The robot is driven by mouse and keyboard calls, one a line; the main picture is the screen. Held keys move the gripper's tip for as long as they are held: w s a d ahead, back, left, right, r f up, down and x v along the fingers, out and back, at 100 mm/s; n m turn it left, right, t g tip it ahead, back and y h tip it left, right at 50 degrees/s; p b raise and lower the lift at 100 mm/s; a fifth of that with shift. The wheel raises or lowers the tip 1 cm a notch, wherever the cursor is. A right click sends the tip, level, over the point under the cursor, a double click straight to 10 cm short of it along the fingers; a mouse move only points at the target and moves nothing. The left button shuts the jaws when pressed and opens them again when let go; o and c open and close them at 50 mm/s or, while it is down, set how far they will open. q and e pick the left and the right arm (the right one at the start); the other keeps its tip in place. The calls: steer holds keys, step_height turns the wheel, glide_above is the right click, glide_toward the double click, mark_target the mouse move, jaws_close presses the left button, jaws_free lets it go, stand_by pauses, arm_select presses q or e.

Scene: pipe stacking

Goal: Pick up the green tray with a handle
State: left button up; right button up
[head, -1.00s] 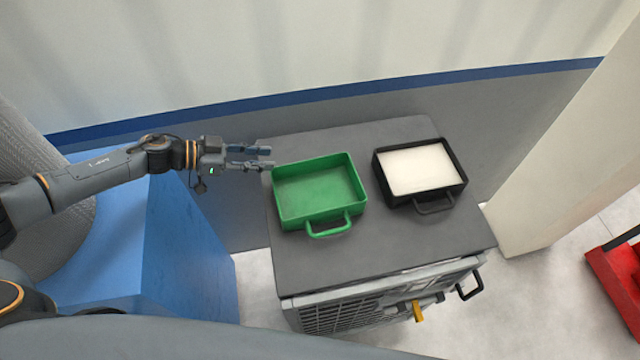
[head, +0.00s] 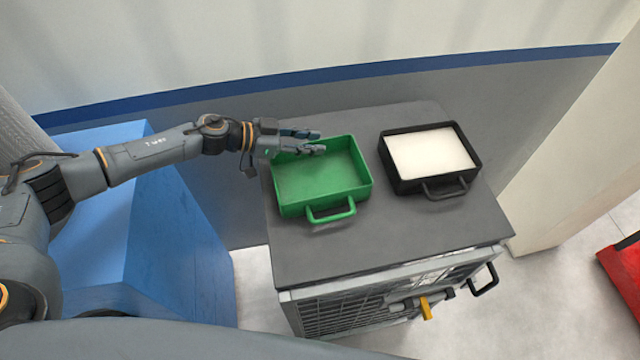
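The green tray (head: 318,188) is empty and sits on the left part of a dark grey tabletop. Its green handle (head: 331,214) sticks out from the front side. My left gripper (head: 316,142) comes in from the left and reaches over the tray's back left corner. Its two fingers point right and are apart, with nothing seen between them. The fingers hide part of the tray's back rim, and I cannot tell whether they touch it. My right gripper does not show.
A black tray (head: 400,187) with a white filling and a front handle stands right of the green tray. The dark tabletop (head: 390,240) is clear in front of both. A blue block (head: 165,240) stands left, a pale pillar (head: 565,170) right.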

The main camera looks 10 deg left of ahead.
arm_select(q)
steer(key=shift+d, duration=0.1)
steer(key=shift+s+r, duration=0.1)
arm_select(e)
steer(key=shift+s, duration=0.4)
arm_select(q)
jaws_close()
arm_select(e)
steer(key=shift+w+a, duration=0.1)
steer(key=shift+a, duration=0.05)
